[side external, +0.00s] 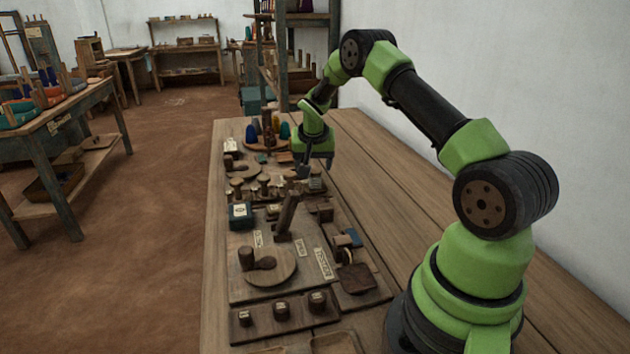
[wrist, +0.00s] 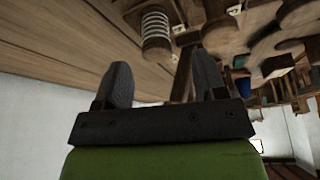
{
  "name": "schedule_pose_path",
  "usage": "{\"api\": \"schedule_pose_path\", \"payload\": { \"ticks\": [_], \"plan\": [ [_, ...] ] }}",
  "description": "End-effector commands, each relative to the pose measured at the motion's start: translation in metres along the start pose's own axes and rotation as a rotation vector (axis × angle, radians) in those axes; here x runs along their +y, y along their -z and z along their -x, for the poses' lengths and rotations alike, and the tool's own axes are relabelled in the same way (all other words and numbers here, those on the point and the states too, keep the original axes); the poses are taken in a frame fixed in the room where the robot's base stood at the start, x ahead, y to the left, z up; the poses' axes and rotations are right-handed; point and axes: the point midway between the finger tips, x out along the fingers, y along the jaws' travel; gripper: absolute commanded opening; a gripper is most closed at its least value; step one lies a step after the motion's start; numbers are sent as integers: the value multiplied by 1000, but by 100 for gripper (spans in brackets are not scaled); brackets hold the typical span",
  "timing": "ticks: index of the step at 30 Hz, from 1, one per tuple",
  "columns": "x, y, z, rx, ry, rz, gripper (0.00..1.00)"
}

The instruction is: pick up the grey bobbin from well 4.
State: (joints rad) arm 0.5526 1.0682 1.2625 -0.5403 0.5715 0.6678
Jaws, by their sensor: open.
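My gripper (side external: 304,171) is open and points down over the far half of the board on the bench. In the wrist view my gripper (wrist: 163,80) shows its two dark fingers apart, with nothing held between them. A pale grey ribbed cylinder (wrist: 155,32) is beyond the fingertips in the wrist view, apart from them. It may be a wound bobbin or a coil; I cannot tell which. Coloured bobbins (side external: 266,128) stand on a round holder at the far end. I cannot make out the grey bobbin or the number of its well with certainty.
A tilted wooden lever (side external: 289,213) rises from the board near my gripper. A teal box (side external: 241,215), a round wooden disc (side external: 271,272) and a row of knobs (side external: 281,311) sit nearer. The bench's right side (side external: 365,150) is mostly bare.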

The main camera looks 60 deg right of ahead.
Motion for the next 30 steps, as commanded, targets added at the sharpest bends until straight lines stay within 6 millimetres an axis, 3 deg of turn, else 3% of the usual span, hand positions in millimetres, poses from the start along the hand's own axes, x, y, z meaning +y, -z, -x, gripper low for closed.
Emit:
{"api": "schedule_pose_path", "payload": {
  "ticks": [9, 18, 25, 30],
  "plan": [
    [4, 0, -43, -2, 0, -1, 65],
    [4, 1, -47, -1, 1, 0, 65],
    [4, 1, -46, -1, 1, 0, 12],
    [4, 1, -46, -1, 1, 0, 12]
  ]
}}
